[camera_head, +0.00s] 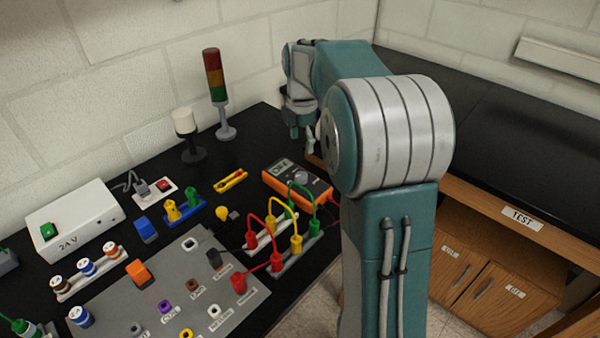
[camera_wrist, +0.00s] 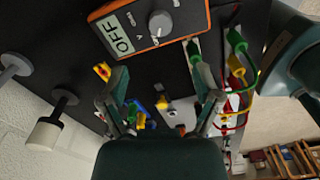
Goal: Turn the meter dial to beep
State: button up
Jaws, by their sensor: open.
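The meter (camera_head: 284,184) is an orange case with a dark face, lying on the black bench near the middle. In the wrist view the meter (camera_wrist: 188,40) is at the top, close up. Its grey round dial (camera_wrist: 161,23) has a pointer knob, and its display (camera_wrist: 118,34) reads OFF. The dial also shows in the head view (camera_head: 301,178). My gripper (camera_head: 304,140) hangs behind the meter in the head view, apart from it. In the wrist view my gripper's (camera_wrist: 158,72) two fingers are spread with nothing between them.
Red, yellow and green leads (camera_head: 297,232) run beside the meter. A yellow tool (camera_head: 231,181) lies left of it. A signal tower (camera_head: 217,88) and a white-topped lamp (camera_head: 186,125) stand at the back. A grey board (camera_head: 100,300) with coloured parts is at front left.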

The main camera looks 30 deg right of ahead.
aim_at(301, 175)
notch_tip(301, 175, down, 11)
jog(key=shift+a+r, duration=0.1)
dwell(0.3)
grip_shut()
